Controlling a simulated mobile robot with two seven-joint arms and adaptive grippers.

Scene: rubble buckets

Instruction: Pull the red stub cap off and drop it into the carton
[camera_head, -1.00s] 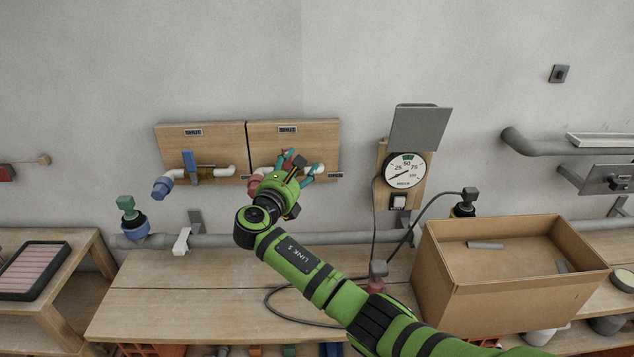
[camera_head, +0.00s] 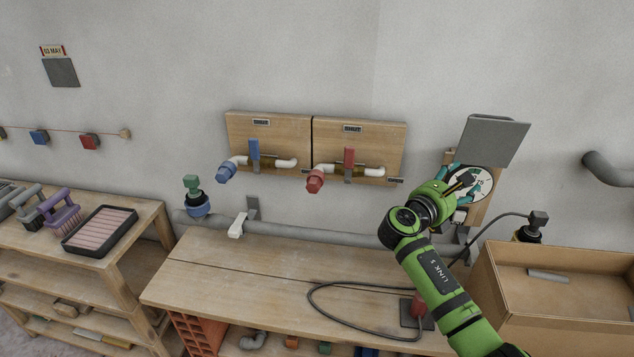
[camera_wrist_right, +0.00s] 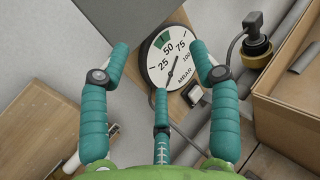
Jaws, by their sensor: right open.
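The red stub cap (camera_head: 315,181) sits on the left end of the white pipe on the right wooden board, below the red valve handle (camera_head: 349,158). My right gripper (camera_head: 470,178) is in front of the pressure gauge, well to the right of the cap. In the wrist view the right gripper (camera_wrist_right: 160,48) has its teal fingers spread with nothing between them but the gauge behind. The open cardboard carton (camera_head: 560,322) stands at the lower right, and its edge shows in the wrist view (camera_wrist_right: 272,112). My left gripper is not in view.
The pressure gauge (camera_wrist_right: 168,58) is on the wall behind the gripper. A blue cap (camera_head: 226,172) is on the left board's pipe. A grey pipe (camera_head: 320,236) runs along the wall above the bench (camera_head: 230,285). A black cable (camera_head: 312,300) loops over the bench.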

